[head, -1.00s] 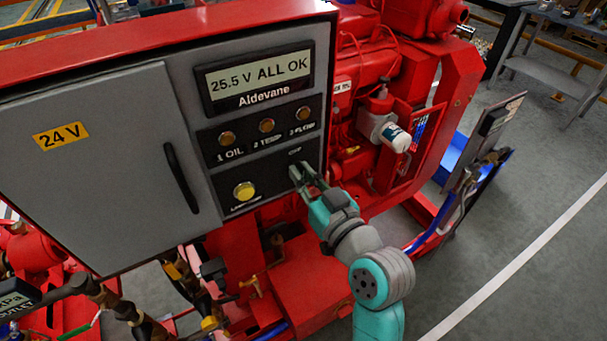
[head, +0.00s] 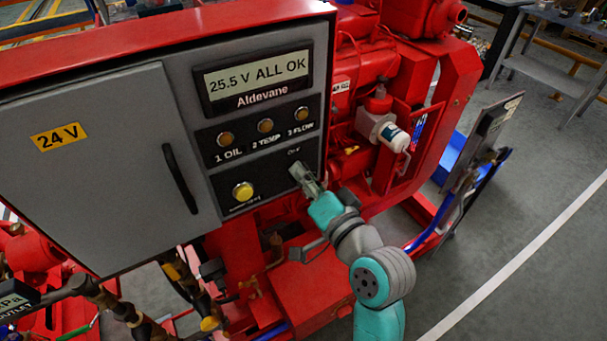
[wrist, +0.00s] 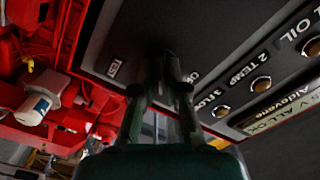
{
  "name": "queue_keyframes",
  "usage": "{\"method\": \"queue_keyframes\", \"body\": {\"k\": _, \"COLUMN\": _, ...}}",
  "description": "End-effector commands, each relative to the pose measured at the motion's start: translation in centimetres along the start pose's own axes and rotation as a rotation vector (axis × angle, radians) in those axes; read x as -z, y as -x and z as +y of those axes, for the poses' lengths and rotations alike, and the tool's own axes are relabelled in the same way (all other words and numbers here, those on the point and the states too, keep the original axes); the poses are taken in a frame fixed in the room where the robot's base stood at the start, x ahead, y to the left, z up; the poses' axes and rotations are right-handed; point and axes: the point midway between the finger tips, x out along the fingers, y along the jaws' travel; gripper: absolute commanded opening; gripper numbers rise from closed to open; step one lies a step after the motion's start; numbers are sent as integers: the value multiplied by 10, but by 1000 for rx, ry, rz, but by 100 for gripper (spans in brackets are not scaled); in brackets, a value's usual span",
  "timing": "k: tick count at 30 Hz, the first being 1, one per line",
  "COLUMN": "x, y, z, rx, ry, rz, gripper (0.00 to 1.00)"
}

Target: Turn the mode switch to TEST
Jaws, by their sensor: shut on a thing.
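The mode switch is on the lower right of the black control panel (head: 265,184). Its knob is mostly hidden between the fingertips and in dark shadow. My gripper (head: 299,172) reaches the panel from the lower right, its fingers closed together on the switch. In the wrist view, the fingers of my gripper (wrist: 165,72) converge on the dark panel face. A label that looks like TEST (wrist: 114,68) is left of the fingertips, and a partly covered label, seemingly OFF (wrist: 194,76), is to their right. The knob's pointing direction cannot be made out.
A yellow push button (head: 243,191) is left of the switch. Three indicator lamps (head: 265,126) and a display reading 25.5 V ALL OK (head: 257,79) are above. The cabinet door handle (head: 181,179) stands out at left. Red engine parts and a white filter (head: 394,137) are right.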

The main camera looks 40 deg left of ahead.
Motion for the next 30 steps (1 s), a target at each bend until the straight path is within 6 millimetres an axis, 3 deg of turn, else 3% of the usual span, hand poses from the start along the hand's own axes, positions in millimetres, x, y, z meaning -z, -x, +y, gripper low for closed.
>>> {"method": "queue_keyframes", "body": {"k": 15, "x": 0, "y": 0, "z": 3, "rx": -1, "ry": -454, "rz": 1, "gripper": 0}}
{"method": "queue_keyframes", "body": {"k": 30, "x": -1, "y": 0, "z": 4, "rx": -2, "ry": -656, "rz": 1, "gripper": 0}}
